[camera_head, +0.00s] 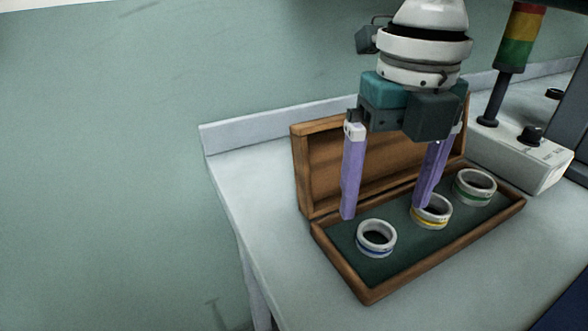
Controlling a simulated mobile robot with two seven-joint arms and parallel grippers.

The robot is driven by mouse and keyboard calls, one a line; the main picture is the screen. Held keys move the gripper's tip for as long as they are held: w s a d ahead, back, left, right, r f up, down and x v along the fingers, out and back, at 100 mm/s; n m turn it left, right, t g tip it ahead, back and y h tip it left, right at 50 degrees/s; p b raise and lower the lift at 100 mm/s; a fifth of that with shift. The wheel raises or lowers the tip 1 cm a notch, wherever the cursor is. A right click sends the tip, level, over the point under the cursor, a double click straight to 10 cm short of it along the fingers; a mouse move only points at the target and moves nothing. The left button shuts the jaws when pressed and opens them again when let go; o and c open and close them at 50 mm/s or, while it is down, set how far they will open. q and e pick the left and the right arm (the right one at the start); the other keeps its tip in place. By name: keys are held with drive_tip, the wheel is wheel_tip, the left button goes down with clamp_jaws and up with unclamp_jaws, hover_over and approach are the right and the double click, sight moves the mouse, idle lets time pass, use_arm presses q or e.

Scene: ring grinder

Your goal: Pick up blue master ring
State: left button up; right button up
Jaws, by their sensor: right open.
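The blue master ring (376,239), a metal ring with a blue band, stands in the left part of an open wooden case (343,278) with a dark green lining. My right gripper (385,213) hangs above the case, open, with its two purple fingers pointing down. Its left finger ends just above and left of the blue ring. Its right finger overlaps the yellow-banded ring (432,213) in the picture; I cannot tell whether they touch. Nothing is held between the fingers. My left gripper is not in view.
A green-banded ring (474,187) stands at the right in the case. The raised wooden lid (330,165) is behind the rings. A light control box (520,158) and a signal tower (519,40) stand at the right. The table (240,182) is clear left of the case.

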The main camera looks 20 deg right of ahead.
sight(374, 243)
drive_tip(key=f, duration=0.5)
drive_tip(key=shift+w+d+f+b, duration=0.15)
drive_tip(key=shift+w+f+b, duration=0.05)
drive_tip(key=shift+f+b, duration=0.15)
drive_tip(key=shift+r, duration=0.1)
clamp_jaws()
idle(0.3)
